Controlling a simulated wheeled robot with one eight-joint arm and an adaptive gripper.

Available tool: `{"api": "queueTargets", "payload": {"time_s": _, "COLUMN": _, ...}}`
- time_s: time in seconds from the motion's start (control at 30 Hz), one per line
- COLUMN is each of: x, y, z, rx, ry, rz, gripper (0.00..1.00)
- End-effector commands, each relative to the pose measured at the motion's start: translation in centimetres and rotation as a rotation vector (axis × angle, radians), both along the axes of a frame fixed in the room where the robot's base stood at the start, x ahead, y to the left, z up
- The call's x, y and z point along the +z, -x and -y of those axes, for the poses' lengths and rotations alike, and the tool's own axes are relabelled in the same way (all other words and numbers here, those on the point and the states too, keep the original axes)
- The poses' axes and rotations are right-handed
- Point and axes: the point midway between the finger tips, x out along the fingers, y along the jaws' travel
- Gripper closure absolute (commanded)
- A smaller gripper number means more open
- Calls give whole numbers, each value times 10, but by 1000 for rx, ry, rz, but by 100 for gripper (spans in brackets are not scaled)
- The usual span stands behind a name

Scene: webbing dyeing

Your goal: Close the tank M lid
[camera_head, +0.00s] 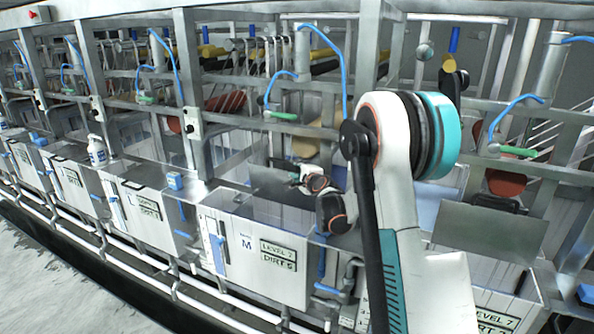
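My arm comes up from the lower right and bends down behind itself toward this panel. The end of my arm, with my gripper (298,180), is small and close to the panel's right part. I cannot tell whether it touches the panel, and its fingers are not clear.
Another raised grey panel (490,234) stands over the tank on the right. Tank L (150,215) on the left looks covered, with a blue block (175,181) on top. A white bottle (97,150) stands further left. Frame posts and blue hoses surround the tanks.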

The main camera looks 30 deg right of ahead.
Motion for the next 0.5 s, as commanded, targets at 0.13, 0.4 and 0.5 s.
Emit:
{"api": "queueTargets", "payload": {"time_s": 0.13, "x": 0, "y": 10, "z": -2, "rx": 0, "ry": 0, "rz": 0, "gripper": 68}}
{"api": "queueTargets", "payload": {"time_s": 0.4, "x": 3, "y": 26, "z": -4, "rx": 1, "ry": -1, "rz": 0, "gripper": 68}}
{"api": "queueTargets", "payload": {"time_s": 0.5, "x": 3, "y": 33, "z": -5, "rx": 1, "ry": -1, "rz": 0, "gripper": 68}}
